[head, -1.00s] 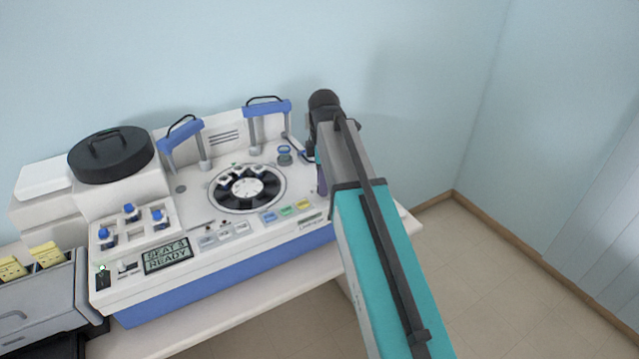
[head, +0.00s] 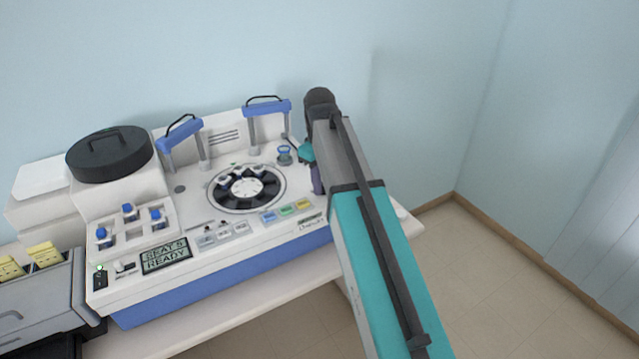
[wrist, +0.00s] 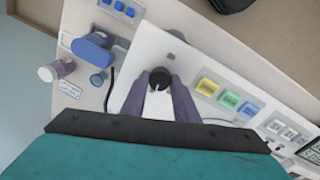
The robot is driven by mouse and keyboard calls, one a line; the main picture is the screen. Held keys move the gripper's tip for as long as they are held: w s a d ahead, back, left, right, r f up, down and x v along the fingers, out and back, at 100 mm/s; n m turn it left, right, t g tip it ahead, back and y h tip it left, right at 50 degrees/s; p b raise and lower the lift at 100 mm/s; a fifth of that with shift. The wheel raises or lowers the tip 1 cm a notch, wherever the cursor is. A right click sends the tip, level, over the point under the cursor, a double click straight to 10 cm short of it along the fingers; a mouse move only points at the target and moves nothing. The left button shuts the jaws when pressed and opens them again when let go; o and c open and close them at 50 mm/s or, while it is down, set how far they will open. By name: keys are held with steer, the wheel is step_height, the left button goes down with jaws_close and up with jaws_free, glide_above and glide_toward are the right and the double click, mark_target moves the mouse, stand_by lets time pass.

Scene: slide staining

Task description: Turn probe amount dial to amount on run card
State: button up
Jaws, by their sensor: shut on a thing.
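The black round dial knob (wrist: 160,78) with a pale pointer mark stands on the white machine panel in the wrist view. My gripper (wrist: 160,84) is shut on it, with one purple finger on each side. In the head view one purple finger (head: 318,180) shows at the machine's right end, and my arm hides the dial. A small white card with writing (wrist: 69,89) lies left of the machine in the wrist view; its text is too small to read, and I cannot tell if it is the run card.
The white and blue staining machine (head: 230,262) has a display (head: 166,254), a round carousel (head: 262,200) and coloured buttons (head: 286,211). Open floor lies right.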

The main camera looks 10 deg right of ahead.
steer(key=shift+s+d+f+m, duration=0.1)
steer(key=shift+s+m, duration=0.1)
steer(key=shift+m, duration=0.5)
steer(key=o, duration=1.1)
steer(key=shift+c, duration=0.2)
steer(key=shift+w+r, duration=0.1)
steer(key=shift+r, duration=0.15)
